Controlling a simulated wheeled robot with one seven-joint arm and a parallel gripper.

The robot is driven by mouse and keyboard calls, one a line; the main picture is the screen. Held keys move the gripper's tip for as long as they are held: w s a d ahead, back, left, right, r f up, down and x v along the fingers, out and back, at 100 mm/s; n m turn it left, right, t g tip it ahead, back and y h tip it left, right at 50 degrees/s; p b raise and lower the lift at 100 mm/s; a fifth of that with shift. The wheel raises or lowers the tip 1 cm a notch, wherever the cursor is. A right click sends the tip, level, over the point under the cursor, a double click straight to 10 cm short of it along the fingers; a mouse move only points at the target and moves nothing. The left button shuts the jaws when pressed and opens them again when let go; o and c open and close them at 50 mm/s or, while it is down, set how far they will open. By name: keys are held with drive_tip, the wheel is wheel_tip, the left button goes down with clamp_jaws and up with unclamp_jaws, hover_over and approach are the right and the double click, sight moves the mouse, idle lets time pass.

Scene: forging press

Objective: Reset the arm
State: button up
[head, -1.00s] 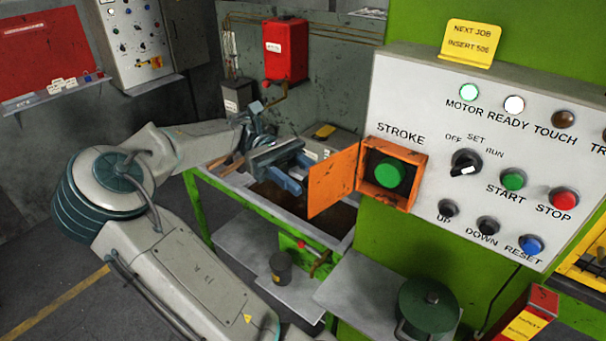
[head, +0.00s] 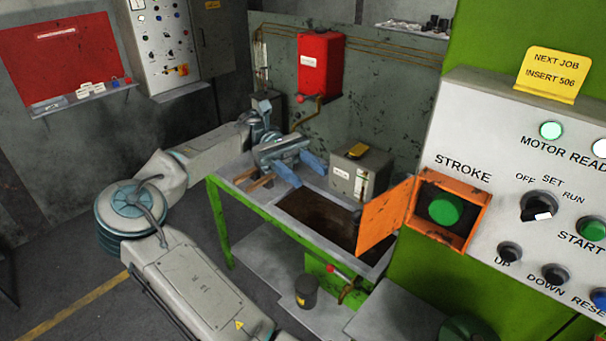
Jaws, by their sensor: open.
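My gripper (head: 312,180) is above the green-framed bench (head: 240,204). Its two blue fingers stand apart with nothing between them, and they point toward the lower right. My arm is bent, with its elbow at the left and its forearm reaching out to the bench. The gripper is clear of the open orange door (head: 387,217) and of the control panel (head: 480,130).
The green stroke button (head: 445,209) shows in its open orange box. A grey box (head: 362,172) stands on the bench behind the dark recess (head: 318,222). A red wall box (head: 315,66) hangs behind. A dark pot (head: 306,291) stands below. Floor at the left is clear.

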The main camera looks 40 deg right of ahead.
drive_tip(key=shift+w+a, duration=0.1)
drive_tip(key=shift+w, duration=0.2)
drive_tip(key=shift+a, duration=0.1)
